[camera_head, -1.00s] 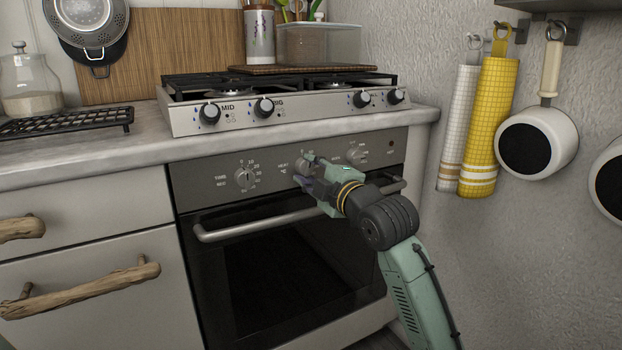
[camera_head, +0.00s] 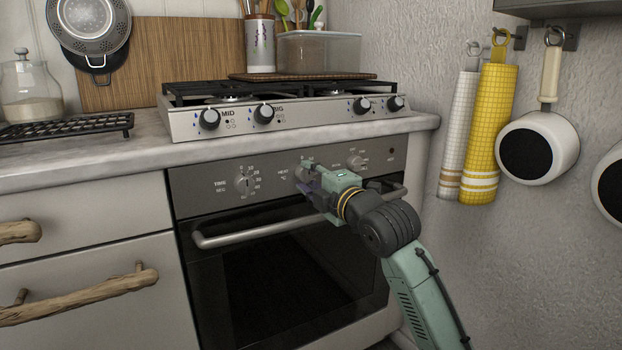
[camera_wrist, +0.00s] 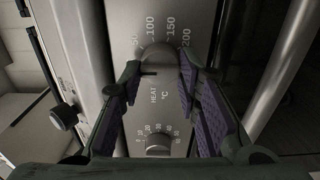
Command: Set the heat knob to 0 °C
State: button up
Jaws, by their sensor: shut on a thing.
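The heat knob (camera_head: 302,173) is the middle one of three round knobs on the oven's control panel (camera_head: 208,178). In the wrist view the knob (camera_wrist: 160,57) shows as a grey dome, with the marks 50, 100, 150 and 200 (camera_wrist: 186,38) beyond it and the words HEAT °C on the near side. A small dark line shows at its lower left edge; I cannot tell whether this is its pointer. My gripper (camera_head: 312,178) reaches the knob from the right. In the wrist view its purple-padded fingers (camera_wrist: 158,72) are shut on the knob's two sides.
The time knob (camera_head: 244,184) is to the left and another knob (camera_head: 355,162) to the right. The oven door handle (camera_head: 258,229) runs just below my gripper. The counter edge and stove knobs (camera_head: 264,114) are above.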

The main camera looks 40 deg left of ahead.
jog(key=o, duration=1.2)
jog(key=shift+d, duration=0.1)
jog(key=v, duration=1.1)
jog(key=shift+s+d, duration=0.2)
jog(key=shift+d, duration=0.15)
